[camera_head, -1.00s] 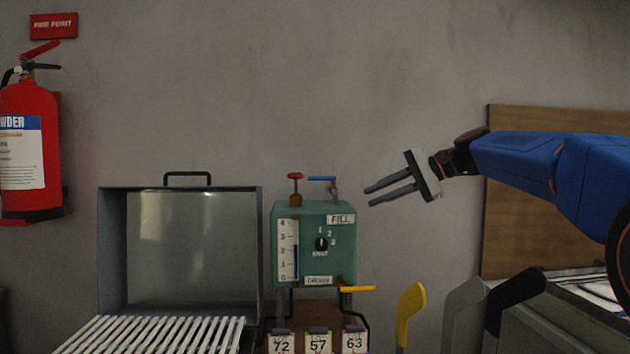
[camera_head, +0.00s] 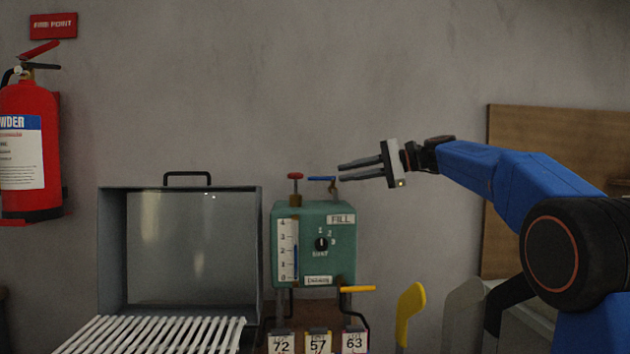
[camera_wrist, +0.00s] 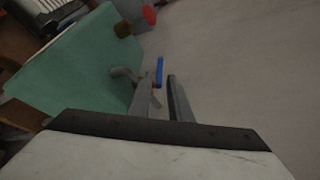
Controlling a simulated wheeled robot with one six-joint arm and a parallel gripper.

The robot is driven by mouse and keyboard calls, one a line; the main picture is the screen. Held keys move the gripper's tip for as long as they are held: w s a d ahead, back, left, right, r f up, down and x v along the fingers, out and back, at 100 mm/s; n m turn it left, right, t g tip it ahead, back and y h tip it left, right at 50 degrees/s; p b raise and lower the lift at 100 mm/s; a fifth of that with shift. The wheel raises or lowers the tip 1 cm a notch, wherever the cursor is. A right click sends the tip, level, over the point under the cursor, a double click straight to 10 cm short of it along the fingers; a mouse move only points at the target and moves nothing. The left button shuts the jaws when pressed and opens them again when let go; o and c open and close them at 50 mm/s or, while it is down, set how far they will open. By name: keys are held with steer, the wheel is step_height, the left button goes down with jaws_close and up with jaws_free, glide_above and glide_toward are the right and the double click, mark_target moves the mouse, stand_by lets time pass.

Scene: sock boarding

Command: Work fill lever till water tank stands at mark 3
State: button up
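The green tank box (camera_head: 313,215) carries a white gauge (camera_head: 287,250) marked 0 to 4. The blue lever (camera_head: 320,178) lies roughly level on the box's top right, by the FILL label (camera_head: 340,219). It also shows in the wrist view (camera_wrist: 160,71), just past my fingertips. My gripper (camera_head: 339,172) is open and empty, its fingers parallel and pointing left, close to the lever's right side. I cannot tell whether they touch.
A red valve handle (camera_head: 295,176) stands left of the lever. A yellow lever (camera_head: 358,289) sticks out below the box. A metal chamber (camera_head: 112,250) with a white slatted rack (camera_head: 150,335) is at left. Numbered tags (camera_head: 318,343) hang below.

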mark_target(321, 178)
steer(key=x, duration=1)
steer(key=shift+a, duration=0.25)
steer(key=shift+f, duration=0.1)
jaws_close()
